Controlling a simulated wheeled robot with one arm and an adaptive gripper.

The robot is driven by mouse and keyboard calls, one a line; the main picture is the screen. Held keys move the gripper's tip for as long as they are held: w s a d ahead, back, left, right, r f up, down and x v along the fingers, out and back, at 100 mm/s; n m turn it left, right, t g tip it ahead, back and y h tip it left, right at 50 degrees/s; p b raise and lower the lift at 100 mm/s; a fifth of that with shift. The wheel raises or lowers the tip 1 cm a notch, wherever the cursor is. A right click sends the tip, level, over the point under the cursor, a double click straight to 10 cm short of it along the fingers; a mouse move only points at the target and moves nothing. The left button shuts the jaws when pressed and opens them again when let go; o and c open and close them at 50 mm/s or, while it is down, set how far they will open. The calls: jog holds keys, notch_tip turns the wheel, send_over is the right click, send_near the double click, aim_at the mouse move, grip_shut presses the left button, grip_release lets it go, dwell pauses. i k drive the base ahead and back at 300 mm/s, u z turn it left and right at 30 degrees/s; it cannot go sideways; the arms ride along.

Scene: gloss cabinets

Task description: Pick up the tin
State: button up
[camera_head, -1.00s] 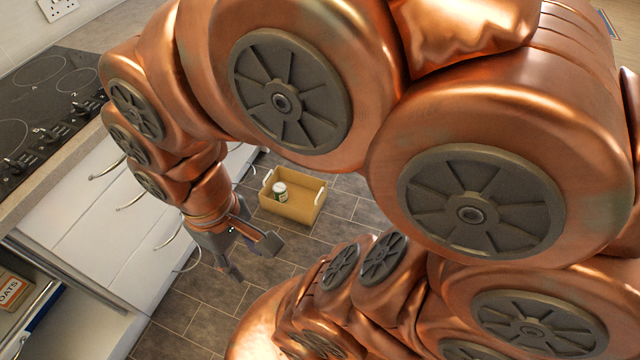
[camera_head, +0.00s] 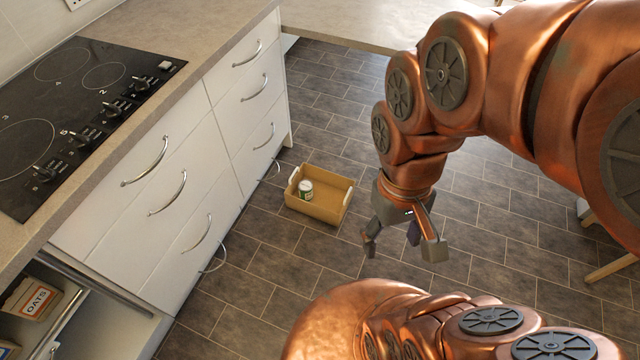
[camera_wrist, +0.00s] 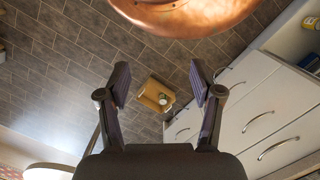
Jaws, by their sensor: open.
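The tin (camera_wrist: 163,98) and the box (camera_wrist: 149,103) also show in the wrist view, small and between my fingers. My gripper (camera_head: 402,250) is open and empty in the head view, in the air to the right of the box and apart from it. In the wrist view my gripper (camera_wrist: 163,85) has its two fingers spread wide.
White drawers with curved handles (camera_head: 196,234) stand left of the box, under a counter with a black hob (camera_head: 75,105). An open lower compartment at lower left holds an oats box (camera_head: 36,300). Wooden legs (camera_head: 608,268) stand at right. The tiled floor (camera_head: 300,268) around the box is mostly clear.

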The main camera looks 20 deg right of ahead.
aim_at(305, 186)
jog(key=u, duration=0.1)
jog(key=i, duration=1.05)
jog(key=u, duration=0.6)
